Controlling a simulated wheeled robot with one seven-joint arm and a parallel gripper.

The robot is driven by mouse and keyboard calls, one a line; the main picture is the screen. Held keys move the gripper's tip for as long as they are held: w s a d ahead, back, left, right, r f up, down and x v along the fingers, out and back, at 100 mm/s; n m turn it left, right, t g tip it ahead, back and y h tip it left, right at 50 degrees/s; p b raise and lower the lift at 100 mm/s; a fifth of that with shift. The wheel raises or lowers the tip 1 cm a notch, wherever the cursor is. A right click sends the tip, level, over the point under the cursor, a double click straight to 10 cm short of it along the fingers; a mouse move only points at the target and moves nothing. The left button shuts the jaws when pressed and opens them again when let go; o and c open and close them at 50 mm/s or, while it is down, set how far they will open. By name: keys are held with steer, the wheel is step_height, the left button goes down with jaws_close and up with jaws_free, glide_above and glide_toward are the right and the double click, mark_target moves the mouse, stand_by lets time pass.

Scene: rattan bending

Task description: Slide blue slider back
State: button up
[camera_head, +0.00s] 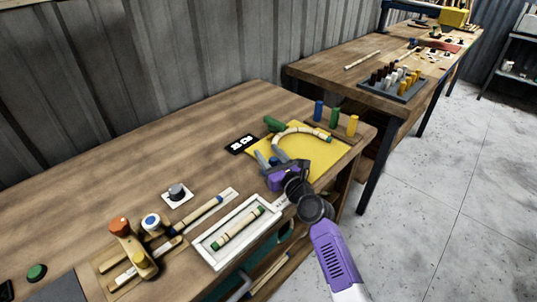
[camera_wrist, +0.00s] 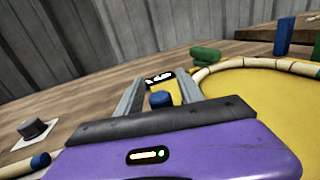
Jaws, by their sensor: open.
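My gripper (camera_head: 268,160) is at the near-left part of the yellow board (camera_head: 318,168). In the wrist view its two grey fingers (camera_wrist: 161,82) stand apart. A short blue cylinder, which looks like the blue slider (camera_wrist: 161,99), shows between them; I cannot tell whether they touch it. Blue also shows beside the fingers in the head view (camera_head: 277,151). My gripper and wrist hide part of the board's near side.
Blue (camera_head: 318,110), green (camera_head: 335,116) and yellow (camera_head: 352,125) posts stand at the board's far right. A white tray (camera_head: 208,252) holds a straight rattan piece. A wooden fixture with knobs (camera_head: 122,238) stands at the left. Bare tabletop (camera_head: 130,165) lies behind.

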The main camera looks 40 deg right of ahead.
jaws_close()
stand_by(1.3)
